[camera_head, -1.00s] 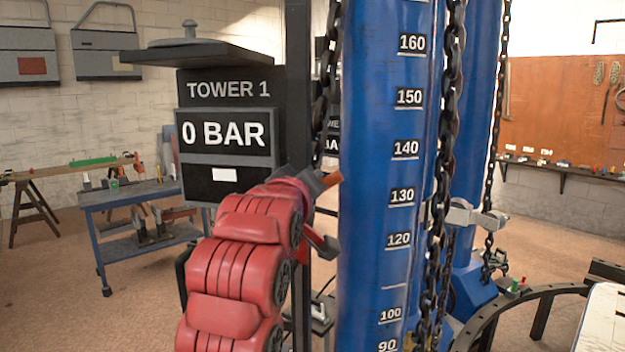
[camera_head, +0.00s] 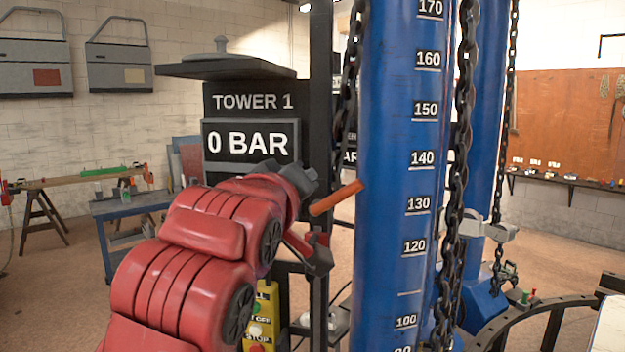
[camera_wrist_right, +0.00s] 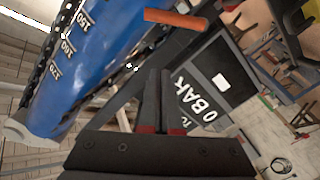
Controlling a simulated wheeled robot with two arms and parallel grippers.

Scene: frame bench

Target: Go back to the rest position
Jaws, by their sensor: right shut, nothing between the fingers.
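My right arm, red, comes up from the bottom left in the head view. In the right wrist view the two dark fingers (camera_wrist_right: 157,85) lie together, shut and empty. An orange bar (camera_head: 336,198) sticks out left of the blue column (camera_head: 395,180). The orange bar also shows in the wrist view (camera_wrist_right: 175,19), apart from the fingers. My left gripper is not in view.
The Tower 1 panel (camera_head: 250,104) reading 0 BAR stands behind my right wrist. A yellow button box (camera_head: 262,312) is below it. Chains (camera_head: 464,130) hang by the column. A curved dark rail (camera_head: 520,318) is at the lower right. A blue workbench (camera_head: 125,207) stands at the left.

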